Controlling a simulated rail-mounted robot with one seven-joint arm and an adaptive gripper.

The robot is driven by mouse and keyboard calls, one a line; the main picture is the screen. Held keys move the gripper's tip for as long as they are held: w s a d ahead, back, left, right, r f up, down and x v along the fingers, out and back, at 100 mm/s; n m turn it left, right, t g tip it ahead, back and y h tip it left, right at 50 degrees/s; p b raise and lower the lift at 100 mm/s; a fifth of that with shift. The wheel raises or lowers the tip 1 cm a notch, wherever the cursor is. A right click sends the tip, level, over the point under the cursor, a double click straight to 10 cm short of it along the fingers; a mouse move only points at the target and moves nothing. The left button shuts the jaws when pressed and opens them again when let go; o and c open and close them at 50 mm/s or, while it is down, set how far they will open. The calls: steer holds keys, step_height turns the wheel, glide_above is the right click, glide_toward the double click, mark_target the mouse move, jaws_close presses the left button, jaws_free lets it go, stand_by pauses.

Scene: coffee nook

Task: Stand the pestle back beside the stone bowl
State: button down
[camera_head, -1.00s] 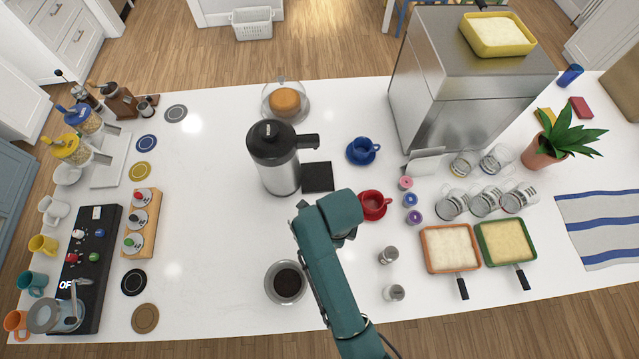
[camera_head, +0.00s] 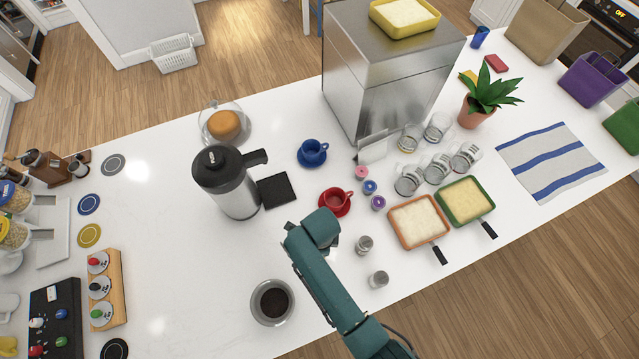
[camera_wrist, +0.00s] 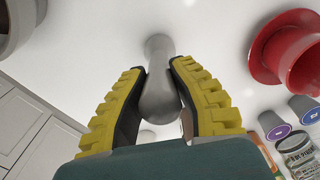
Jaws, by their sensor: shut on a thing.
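The stone bowl (camera_head: 272,301) is a grey round bowl with a dark inside, standing on the white counter to the left of my arm in the head view. A grey rounded rim, probably the same bowl, shows at the top left of the wrist view (camera_wrist: 20,22). The pestle (camera_wrist: 158,88) is a smooth grey rod with a thicker rounded end. My gripper (camera_wrist: 158,72) is shut on it, with one yellow-backed finger on each side. In the head view my arm hides the pestle and most of the gripper. I cannot tell whether the pestle touches the counter.
A red cup on a saucer (camera_head: 334,202) stands close to my arm. Two small shakers (camera_head: 378,280) are to the right of the arm. A steel flask (camera_head: 230,182) and a black mat (camera_head: 277,191) stand behind.

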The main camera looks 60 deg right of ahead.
steer(key=shift+f, duration=0.2)
steer(key=c, duration=1)
jaws_free()
steer(key=shift+r, duration=0.2)
step_height(320, 180, up, 12)
steer(key=shift+s+r, duration=0.1)
steer(key=shift+s, duration=0.05)
